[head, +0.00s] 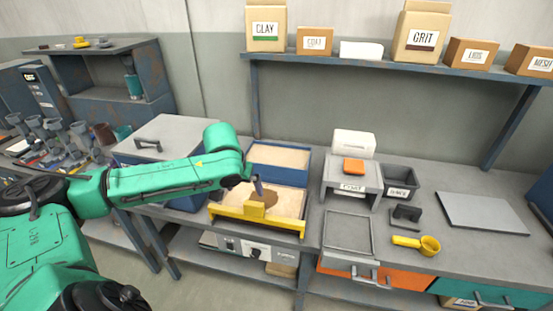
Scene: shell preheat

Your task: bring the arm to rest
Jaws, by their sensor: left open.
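My left arm reaches in from the left, green, stretched over the bench. My left gripper (257,187) is at its end, small and partly hidden by the wrist. It is open, just above a yellow block (255,209) on the yellow front bar of a sand-filled tray. I cannot tell whether it touches the block. A brown patch shows in the sand beside it. My right gripper is not in view.
A blue bin of sand (280,157) stands behind the tray. To the right are a grey stand (352,179), an orange block (354,166), a dark bin (400,175), a yellow scoop (428,245) and a flat grey plate (482,213). A shelf (380,66) with boxes runs above.

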